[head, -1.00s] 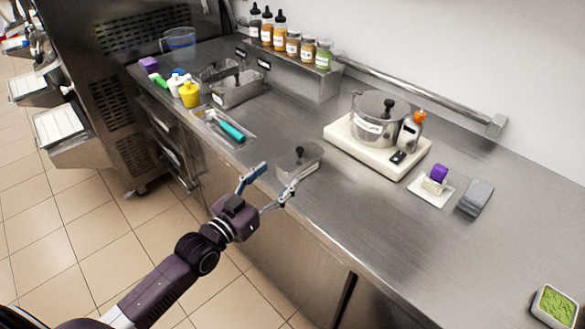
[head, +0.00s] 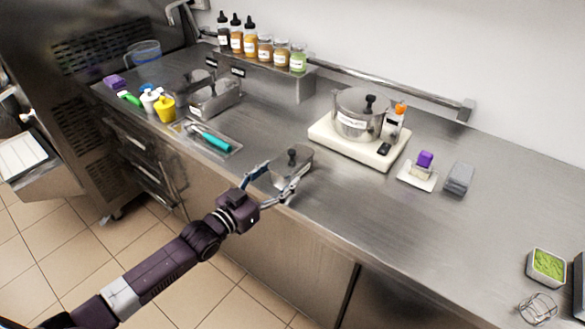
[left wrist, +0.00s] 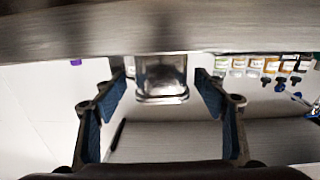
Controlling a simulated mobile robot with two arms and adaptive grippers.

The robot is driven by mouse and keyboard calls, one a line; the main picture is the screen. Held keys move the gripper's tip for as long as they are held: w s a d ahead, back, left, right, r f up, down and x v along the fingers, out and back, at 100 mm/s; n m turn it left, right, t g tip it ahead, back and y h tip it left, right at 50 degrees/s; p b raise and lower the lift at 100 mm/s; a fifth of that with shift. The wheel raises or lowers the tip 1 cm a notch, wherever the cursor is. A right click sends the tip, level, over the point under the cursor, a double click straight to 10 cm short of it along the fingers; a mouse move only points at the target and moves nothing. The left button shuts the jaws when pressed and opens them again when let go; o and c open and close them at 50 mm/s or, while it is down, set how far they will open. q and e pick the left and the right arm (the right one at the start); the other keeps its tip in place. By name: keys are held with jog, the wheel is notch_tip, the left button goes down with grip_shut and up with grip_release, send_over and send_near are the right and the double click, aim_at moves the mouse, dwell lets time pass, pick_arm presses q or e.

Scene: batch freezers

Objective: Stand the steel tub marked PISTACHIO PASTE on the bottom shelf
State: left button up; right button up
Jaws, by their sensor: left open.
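A small lidded steel tub (head: 293,166) with a black knob stands near the counter's front edge. No marking on it can be read here. My left gripper (head: 284,175) is open and level with this tub, its fingertips reaching toward either side of it. In the left wrist view the tub (left wrist: 162,76) lies between the two blue-padded fingers (left wrist: 161,82), with a gap on each side. Another lidded steel tub (head: 215,98) stands farther back at the left. The bottom shelf cannot be made out. My right gripper is not in view.
A labelled steel pot (head: 358,118) stands on a cream scale (head: 350,148). A tray with a teal-handled tool (head: 211,142) lies to the left. A tub of green filling (head: 547,266) and a whisk (head: 537,307) are at the far right.

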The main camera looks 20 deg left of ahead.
aim_at(288, 167)
pick_arm(q)
jog(key=p+x, duration=0.1)
jog(key=x, duration=0.3)
jog(key=shift+w+d+f, duration=0.1)
jog(key=shift+w+f, duration=0.1)
jog(key=shift+w, duration=0.2)
jog(key=c, duration=1.5)
jog(key=shift+r, duration=0.15)
jog(key=shift+c, duration=1.2)
jog(key=shift+r, duration=0.1)
